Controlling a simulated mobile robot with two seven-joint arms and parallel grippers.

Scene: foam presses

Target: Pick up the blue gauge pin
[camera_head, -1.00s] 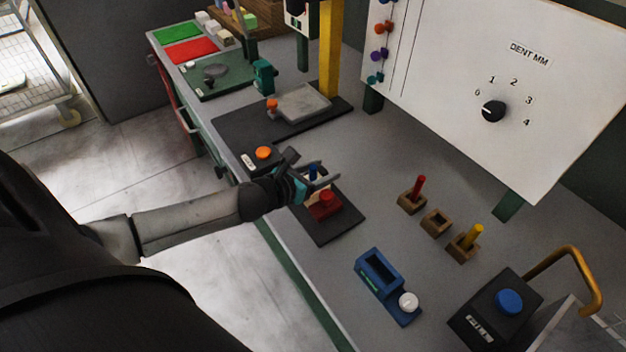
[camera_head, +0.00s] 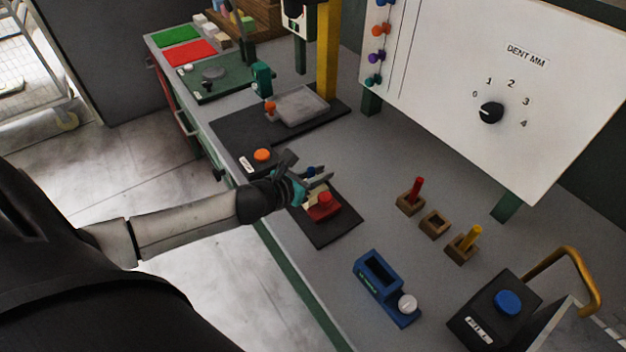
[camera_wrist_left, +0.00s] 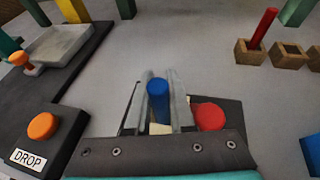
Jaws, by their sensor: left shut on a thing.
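The blue gauge pin (camera_head: 311,170) stands upright between the fingers of my left gripper (camera_head: 318,176), over the dark pad with the red knob. In the left wrist view the blue pin (camera_wrist_left: 158,100) is between the two grey fingers of the gripper (camera_wrist_left: 160,112), which is shut on it. The pin's lower end is hidden by the gripper, so I cannot tell whether it touches what is below. A cream surface shows beside its lower part. The red knob (camera_head: 325,198) is just in front of the fingers and right of the pin in the wrist view (camera_wrist_left: 209,116). My right gripper is out of view.
Wooden holders stand to the right: one with a red pin (camera_head: 417,189), an empty one (camera_head: 435,223) and one with a yellow pin (camera_head: 470,237). A blue fixture (camera_head: 366,282) and an orange DROP button (camera_head: 262,155) are nearby. Bare bench lies between pad and holders.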

